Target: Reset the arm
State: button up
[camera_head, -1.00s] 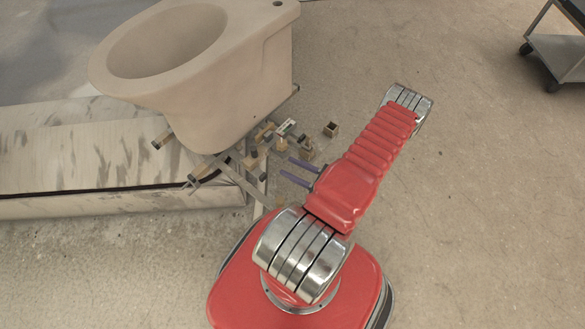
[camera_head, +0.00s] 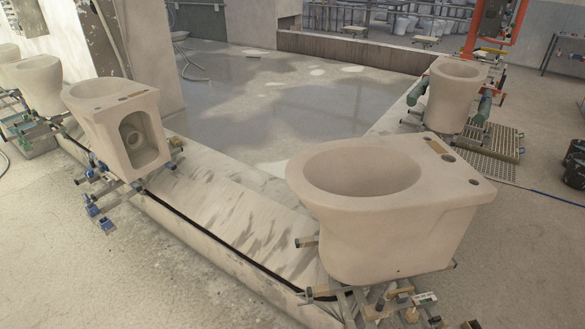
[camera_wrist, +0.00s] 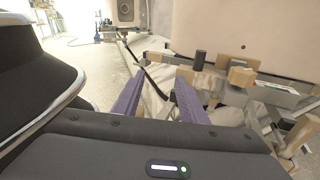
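My gripper (camera_wrist: 160,80) shows in the wrist view as two purple fingers standing apart with nothing between them. It is open, beside the metal support frame (camera_wrist: 262,90) under a pale toilet body (camera_wrist: 235,30). The fingers appear clear of the frame. In the head view my arm and gripper are out of the picture. The nearest toilet body (camera_head: 400,240) stands at right of centre there, on its frame of bars and clamps (camera_head: 395,305).
A second toilet body (camera_head: 118,125) stands on a clamp frame at left, and another (camera_head: 456,95) at the back right. A low pale ledge (camera_head: 225,230) runs between them. A dark rounded part fills the wrist view's left side. Bare floor (camera_head: 60,260) lies at lower left.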

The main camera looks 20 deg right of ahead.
jog(key=a+r+n+g+y, duration=0.2)
jog(key=r+n+y, duration=0.1)
jog(key=s+a+r+n+g+y, duration=0.1)
jog(key=shift+s+a+r, duration=0.1)
jog(key=shift+a+r, duration=0.05)
jog(key=shift+r, duration=0.25)
jog(key=w+a+r+n+g+h, duration=0.2)
jog(key=r+n+g, duration=0.5)
jog(key=r+n, duration=0.4)
jog(key=w+a+r+n+g+h, duration=0.25)
jog(key=r+n+g, duration=0.55)
jog(key=r, duration=0.6)
jog(key=w+a+r+n+t+h, duration=0.1)
jog(key=a+r+n+t+h, duration=0.1)
jog(key=a+r+n, duration=0.3)
jog(key=w+a+r+n+t+h, duration=0.1)
jog(key=a+r+n+t, duration=0.4)
jog(key=a+r, duration=0.8)
notch_tip(320, 180, up, 3)
jog(key=shift+w+f+n+h, duration=0.1)
jog(key=shift+w+n+h, duration=0.25)
jog(key=shift+h, duration=0.3)
jog(key=shift+s, duration=0.1)
